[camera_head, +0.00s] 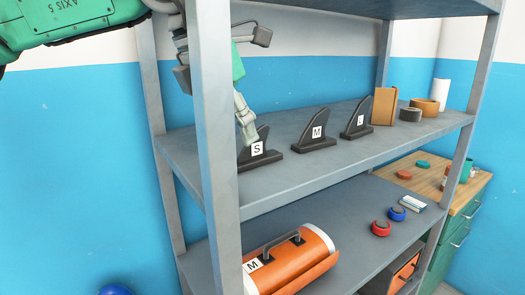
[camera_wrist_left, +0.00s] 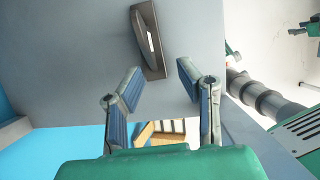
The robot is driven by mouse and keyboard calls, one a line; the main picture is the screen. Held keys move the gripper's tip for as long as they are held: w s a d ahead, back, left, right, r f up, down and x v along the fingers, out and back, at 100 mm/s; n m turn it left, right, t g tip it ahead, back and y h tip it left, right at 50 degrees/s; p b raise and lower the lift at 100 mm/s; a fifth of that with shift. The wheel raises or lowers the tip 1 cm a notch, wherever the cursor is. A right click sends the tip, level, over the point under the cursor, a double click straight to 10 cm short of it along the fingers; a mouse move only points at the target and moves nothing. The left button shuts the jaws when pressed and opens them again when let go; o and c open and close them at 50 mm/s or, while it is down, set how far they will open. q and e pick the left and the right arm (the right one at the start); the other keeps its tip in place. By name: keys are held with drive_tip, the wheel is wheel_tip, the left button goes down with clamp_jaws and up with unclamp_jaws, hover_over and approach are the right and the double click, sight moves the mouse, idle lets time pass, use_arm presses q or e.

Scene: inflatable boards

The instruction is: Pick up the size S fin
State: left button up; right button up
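The size S fin (camera_head: 257,150) is a black upright fin on a dark base with a white "S" label, at the near left end of the upper shelf. My left gripper (camera_head: 246,125) is just above and beside it, partly behind the shelf post. In the left wrist view my left gripper (camera_wrist_left: 152,88) has its two fingers spread with nothing between them. I cannot tell from the head view whether a finger touches the fin. My right gripper is not seen.
Fins M (camera_head: 316,132) and L (camera_head: 358,118) stand to the right on the same shelf. A metal post (camera_head: 216,150) stands in front of my left arm. An orange case (camera_head: 292,262) lies on the lower shelf. A brown box (camera_head: 384,106) stands farther right.

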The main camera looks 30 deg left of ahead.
sight(263, 154)
use_arm(q)
drive_tip(key=shift+w+f, duration=0.1)
drive_tip(key=shift+w, duration=0.45)
drive_tip(key=shift+w+a, duration=0.15)
drive_tip(key=shift+w, duration=0.1)
drive_tip(key=shift+w+a+p, duration=0.2)
drive_tip(key=shift+w+p, duration=0.2)
drive_tip(key=shift+w, duration=0.55)
drive_tip(key=x, duration=0.3)
drive_tip(key=shift+w, duration=0.25)
drive_tip(key=shift+d+f, duration=0.1)
drive_tip(key=shift+d, duration=0.65)
drive_tip(key=shift+s, duration=0.1)
clamp_jaws()
drive_tip(key=shift+a, duration=0.7)
